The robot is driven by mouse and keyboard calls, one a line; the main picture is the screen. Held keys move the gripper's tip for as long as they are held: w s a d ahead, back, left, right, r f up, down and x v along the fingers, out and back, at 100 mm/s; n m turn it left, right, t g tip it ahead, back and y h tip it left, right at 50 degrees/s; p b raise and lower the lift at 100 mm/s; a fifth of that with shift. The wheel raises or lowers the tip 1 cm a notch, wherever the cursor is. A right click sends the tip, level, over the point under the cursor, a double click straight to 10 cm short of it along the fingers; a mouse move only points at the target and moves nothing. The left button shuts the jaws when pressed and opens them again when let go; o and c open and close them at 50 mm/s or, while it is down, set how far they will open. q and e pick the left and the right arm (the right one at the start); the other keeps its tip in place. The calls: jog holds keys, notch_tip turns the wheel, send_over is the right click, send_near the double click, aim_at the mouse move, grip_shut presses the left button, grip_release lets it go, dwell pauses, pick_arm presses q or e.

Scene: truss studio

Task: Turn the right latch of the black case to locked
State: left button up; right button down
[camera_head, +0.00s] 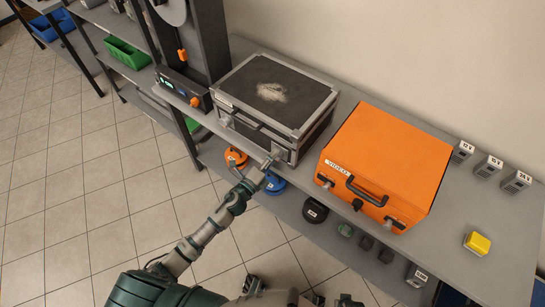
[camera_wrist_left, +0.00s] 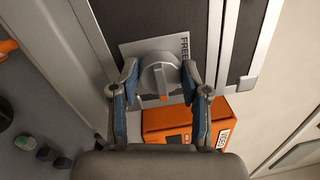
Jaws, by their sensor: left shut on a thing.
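The black case (camera_head: 275,90) with silver edges stands closed on the grey bench, a worn pale patch on its lid. Its right latch (camera_wrist_left: 158,75) is a round grey knob with a raised bar and an orange mark, on a pale plate lettered FREE. In the wrist view the orange mark points toward the bottom of the picture, and the lettering is at upper right. My left gripper (camera_head: 270,162) is at the case's front right; in the wrist view its fingertips (camera_wrist_left: 159,72) are on both sides of the knob, closed on it.
An orange case (camera_head: 385,160) stands close to the right of the black case. A dark machine (camera_head: 190,55) stands to the left. A yellow block (camera_head: 477,243) and small labelled boxes sit at the right. A lower shelf holds a blue round item (camera_head: 274,184) and other small things.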

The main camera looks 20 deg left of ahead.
pick_arm(q)
jog(key=shift+s+d+f, duration=0.1)
jog(key=shift+s+f, duration=0.05)
jog(key=shift+f, duration=0.35)
jog(key=o, duration=1.1)
jog(key=shift+o, duration=0.2)
jog(key=shift+r, duration=0.25)
jog(key=v, duration=1.1)
jog(key=shift+s+a, duration=0.25)
jog(key=shift+s, duration=0.1)
pick_arm(e)
jog(key=shift+w, duration=0.15)
pick_arm(q)
jog(key=shift+f, duration=0.1)
